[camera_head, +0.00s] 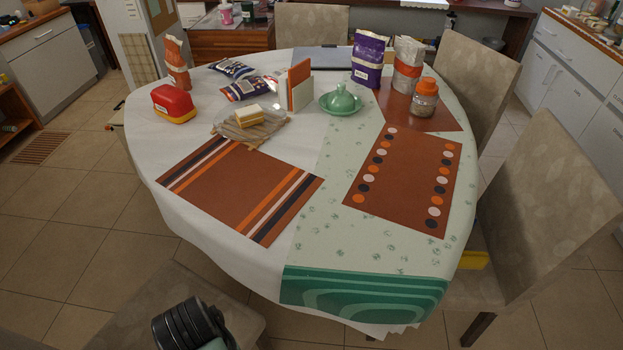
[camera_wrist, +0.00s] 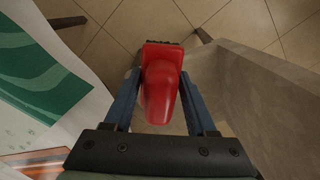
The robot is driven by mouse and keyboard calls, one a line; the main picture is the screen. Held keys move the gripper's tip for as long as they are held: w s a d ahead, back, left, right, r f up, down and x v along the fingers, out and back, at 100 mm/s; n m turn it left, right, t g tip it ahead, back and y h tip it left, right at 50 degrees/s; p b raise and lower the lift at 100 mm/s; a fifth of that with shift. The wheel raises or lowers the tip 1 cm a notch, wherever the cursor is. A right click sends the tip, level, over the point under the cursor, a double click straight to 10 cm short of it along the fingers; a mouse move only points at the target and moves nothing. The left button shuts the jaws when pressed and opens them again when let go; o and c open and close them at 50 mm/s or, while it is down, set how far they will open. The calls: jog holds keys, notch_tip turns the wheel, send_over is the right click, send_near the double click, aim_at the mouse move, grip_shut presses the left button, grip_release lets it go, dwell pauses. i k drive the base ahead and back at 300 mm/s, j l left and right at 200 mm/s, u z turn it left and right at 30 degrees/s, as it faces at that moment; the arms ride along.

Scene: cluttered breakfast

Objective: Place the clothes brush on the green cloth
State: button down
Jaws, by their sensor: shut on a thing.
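The clothes brush (camera_wrist: 161,100) is red, with a dark edge of what look like bristles at its far end. It shows in the wrist view between the two fingers of my gripper (camera_wrist: 160,76), which is shut on it. Below it are floor and chair, not the tabletop. The green cloth (camera_head: 362,292) is a pale green runner on the table with a dark green patterned end at the near edge. A green patterned part of it (camera_wrist: 45,65) also shows at the left of the wrist view, apart from the brush. The brush and fingers are not visible in the head view.
Orange-brown placemats (camera_head: 235,190) and (camera_head: 405,180) lie on the white-covered table. A green lidded dish (camera_head: 341,102), a jar (camera_head: 424,98) and several packets stand at the back. Chairs surround the table; one (camera_head: 545,200) is at right. The runner's near part is clear.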

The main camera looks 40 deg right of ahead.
aim_at(361, 255)
jog(key=z, duration=0.9)
jog(key=i+j+z, duration=0.55)
jog(key=i+j, duration=0.2)
